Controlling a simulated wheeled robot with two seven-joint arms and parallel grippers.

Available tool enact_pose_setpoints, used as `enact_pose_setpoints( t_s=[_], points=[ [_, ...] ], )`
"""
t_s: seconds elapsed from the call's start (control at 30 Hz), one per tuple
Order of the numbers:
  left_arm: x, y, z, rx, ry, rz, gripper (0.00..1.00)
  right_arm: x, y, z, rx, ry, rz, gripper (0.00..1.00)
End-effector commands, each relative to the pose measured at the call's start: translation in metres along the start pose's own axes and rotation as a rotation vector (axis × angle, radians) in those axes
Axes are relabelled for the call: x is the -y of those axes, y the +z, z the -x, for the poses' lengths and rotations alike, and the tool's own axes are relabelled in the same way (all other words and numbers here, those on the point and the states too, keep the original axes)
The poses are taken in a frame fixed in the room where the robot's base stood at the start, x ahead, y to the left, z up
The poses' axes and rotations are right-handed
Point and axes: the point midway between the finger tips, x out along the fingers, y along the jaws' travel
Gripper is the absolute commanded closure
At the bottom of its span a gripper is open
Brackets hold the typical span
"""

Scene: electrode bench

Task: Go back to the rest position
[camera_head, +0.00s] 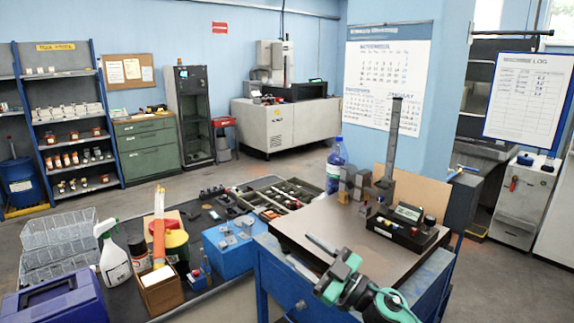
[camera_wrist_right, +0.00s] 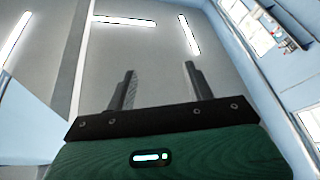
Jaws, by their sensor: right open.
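My right gripper (camera_head: 304,251), green and black, is at the lower middle of the head view, above the near left edge of the small brown-topped table (camera_head: 310,221). In the right wrist view its two dark fingers (camera_wrist_right: 160,82) stand apart with nothing between them, against a grey ceiling with bright lamps. It is open and empty. My left gripper is not in the head view.
On the brown tabletop stand a black instrument with a display (camera_head: 391,232) and a tall grey column (camera_head: 393,140). A blue box (camera_head: 229,256), a spray bottle (camera_head: 114,262) and a wire rack (camera_head: 55,245) crowd the dark bench at left. The tabletop's front is bare.

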Motion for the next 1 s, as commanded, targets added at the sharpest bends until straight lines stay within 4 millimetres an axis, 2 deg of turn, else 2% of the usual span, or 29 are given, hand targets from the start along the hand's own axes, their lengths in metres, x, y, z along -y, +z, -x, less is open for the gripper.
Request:
enact_pose_setpoints(
  t_s=[0.17,0.27,0.47,0.57,0.73,0.8,0.9,1.0],
  points=[
    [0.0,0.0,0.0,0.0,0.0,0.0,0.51,-0.006,0.017,0.043,0.083,0.32,-0.079,0.47],
    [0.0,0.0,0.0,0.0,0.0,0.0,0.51,-0.007,0.034,0.076,0.186,0.48,-0.124,0.47],
    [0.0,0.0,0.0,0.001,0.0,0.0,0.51,0.01,0.073,0.157,0.483,0.715,-0.223,0.47],
    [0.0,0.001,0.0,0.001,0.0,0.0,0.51,0.031,0.091,0.202,0.664,0.784,-0.278,0.47],
    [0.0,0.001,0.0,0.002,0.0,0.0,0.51,0.086,0.11,0.285,1.009,0.818,-0.391,0.47],
    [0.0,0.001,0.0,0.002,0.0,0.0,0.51,0.112,0.112,0.317,1.148,0.799,-0.44,0.47],
    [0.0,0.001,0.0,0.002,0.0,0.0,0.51,0.146,0.108,0.353,1.313,0.752,-0.5,0.47],
    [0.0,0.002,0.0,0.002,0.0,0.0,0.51,0.175,0.1,0.381,1.437,0.695,-0.551,0.47]
  ],
)
